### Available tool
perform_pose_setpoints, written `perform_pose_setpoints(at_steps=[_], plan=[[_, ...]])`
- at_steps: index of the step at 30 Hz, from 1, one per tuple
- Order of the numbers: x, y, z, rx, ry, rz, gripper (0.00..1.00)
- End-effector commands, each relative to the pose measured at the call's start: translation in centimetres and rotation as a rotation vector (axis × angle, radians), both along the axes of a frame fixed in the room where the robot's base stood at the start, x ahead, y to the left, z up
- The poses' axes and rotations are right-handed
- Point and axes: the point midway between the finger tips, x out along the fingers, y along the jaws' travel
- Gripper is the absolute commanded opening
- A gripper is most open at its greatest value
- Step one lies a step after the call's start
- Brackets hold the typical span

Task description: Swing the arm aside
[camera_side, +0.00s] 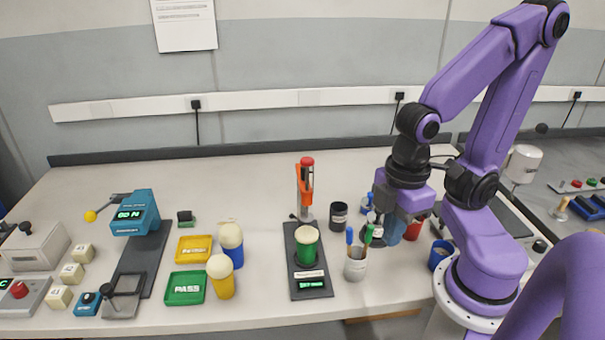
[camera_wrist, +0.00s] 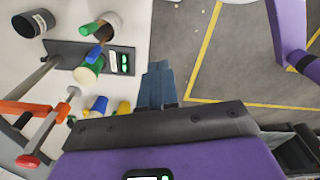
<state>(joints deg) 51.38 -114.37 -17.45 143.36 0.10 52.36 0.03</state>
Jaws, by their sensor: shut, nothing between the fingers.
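My purple arm stands at the right of the bench in the side view, bent down from a high elbow. My gripper (camera_side: 397,205) hangs low over the right part of the bench, behind and right of the pen cup (camera_side: 355,264). Its tips are hard to make out there among the jars. In the wrist view, the blue-grey fingers of my gripper (camera_wrist: 158,84) are together and empty, near the bench edge with floor beyond them.
A black stand (camera_side: 309,275) with a green cup (camera_side: 306,245) and an orange press (camera_side: 305,185) is left of my gripper. A dark jar (camera_side: 338,215), red cup (camera_side: 414,229) and blue cup (camera_side: 440,254) are close by. Yellow-marked floor (camera_wrist: 215,60) lies beyond the bench.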

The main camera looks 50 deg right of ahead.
Motion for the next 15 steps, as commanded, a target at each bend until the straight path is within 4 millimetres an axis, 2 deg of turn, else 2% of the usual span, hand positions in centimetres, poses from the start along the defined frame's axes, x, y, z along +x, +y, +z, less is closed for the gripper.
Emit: perform_pose_setpoints(at_steps=[4,8,11,15], plan=[[0.0,0.0,0.0,0.0,0.0,0.0,0.0],[0.4,0.1,0.2,0.0,0.001,-0.022,0.42],[1.6,0.6,0.9,0.001,0.0,-0.097,0.42],[4.7,1.4,2.7,0.001,0.004,-0.296,0.42]])
